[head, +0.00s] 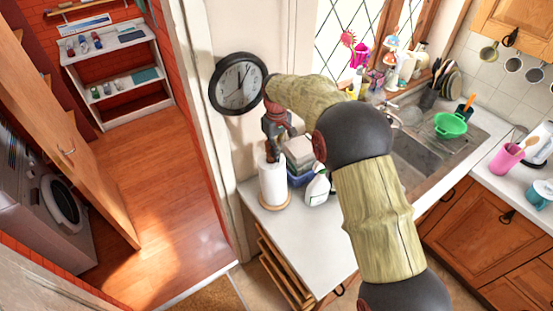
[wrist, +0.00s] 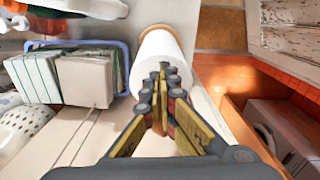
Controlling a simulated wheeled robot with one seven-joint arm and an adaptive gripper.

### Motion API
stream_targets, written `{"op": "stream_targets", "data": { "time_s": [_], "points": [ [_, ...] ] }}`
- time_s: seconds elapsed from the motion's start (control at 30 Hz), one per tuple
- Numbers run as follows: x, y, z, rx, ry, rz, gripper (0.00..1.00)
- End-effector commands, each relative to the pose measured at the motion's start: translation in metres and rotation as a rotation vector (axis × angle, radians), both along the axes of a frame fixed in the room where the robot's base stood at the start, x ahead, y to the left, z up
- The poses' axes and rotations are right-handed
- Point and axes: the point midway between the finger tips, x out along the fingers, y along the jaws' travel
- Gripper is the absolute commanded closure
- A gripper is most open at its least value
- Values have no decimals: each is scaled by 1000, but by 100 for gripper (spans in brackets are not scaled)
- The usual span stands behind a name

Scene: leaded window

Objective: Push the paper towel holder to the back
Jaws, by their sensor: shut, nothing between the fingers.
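The paper towel holder (head: 272,186) is a white roll on a round wooden base, upright near the left end of the white counter. In the wrist view the white roll (wrist: 162,55) is just beyond the fingertips, with a bit of its wooden base at the far end. My gripper (head: 268,155) is shut and empty, pointing down at the top of the roll. In the wrist view the closed fingertips (wrist: 163,72) overlap the roll's near end; I cannot tell whether they touch it. The fingers partly hide the holder's top.
Folded cloths in a blue holder (head: 300,178) and a white spray bottle (head: 318,188) stand just right of the roll. A round wall clock (head: 238,84) hangs behind. The counter (head: 300,235) is clear in front; its left edge is close to the roll.

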Motion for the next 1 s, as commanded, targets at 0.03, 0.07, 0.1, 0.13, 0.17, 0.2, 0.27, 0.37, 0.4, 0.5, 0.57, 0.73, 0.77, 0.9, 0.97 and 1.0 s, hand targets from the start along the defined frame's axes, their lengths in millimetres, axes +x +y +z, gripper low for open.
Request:
{"op": "stream_targets", "data": {
  "time_s": [0.03,0.07,0.1,0.13,0.17,0.2,0.27,0.37,0.4,0.5,0.57,0.73,0.77,0.9,0.97,1.0],
  "points": [
    [1,0,10,1,-4,0,100],
    [1,0,14,2,-4,0,100],
    [1,0,20,2,-4,0,100],
    [1,0,24,1,-4,0,100],
    [1,0,27,1,-4,0,100],
    [1,0,32,2,-4,0,100],
    [1,0,38,2,-5,0,100],
    [1,0,44,2,-5,0,100],
    [0,-1,46,1,-4,0,100],
    [0,-1,47,1,-3,-1,100],
    [0,-1,47,1,-3,-1,100],
    [0,-1,47,1,-3,-1,98],
    [0,-1,47,1,-3,-2,96],
    [-9,-6,44,1,-1,-31,88],
    [-18,-11,43,-1,1,-60,85],
    [-26,-16,43,1,-1,-85,82]
  ]
}}
